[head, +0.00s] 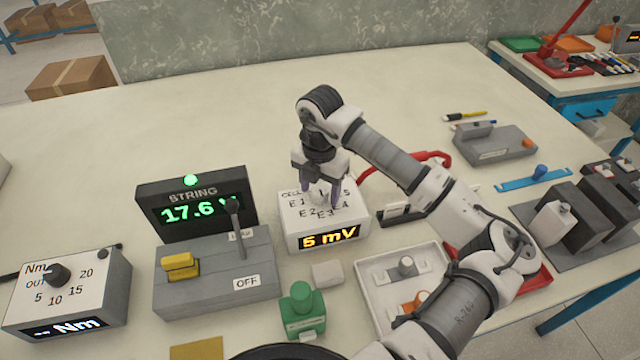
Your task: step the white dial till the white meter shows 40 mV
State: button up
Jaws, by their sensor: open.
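The white meter (290,232) stands on the table in the middle of the head view. Its orange display (330,237) shows a single digit, 5 or 6, then mV. Its top face carries dark labels, E1 to E4 among those readable. The white dial (321,196) on that top face is partly hidden by my gripper. My gripper (322,198) points down over the dial, with its open fingers on either side of it. I cannot tell whether the fingers touch it.
Left of the meter is a grey box (215,285) with a yellow knob, a lever marked OFF, and a green STRING display. A torque box (65,295) is at far left. A green bottle-like item (303,312) and a white tray (372,270) are in front.

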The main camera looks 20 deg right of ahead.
jog(key=c, duration=1)
jog(key=shift+f, duration=0.1)
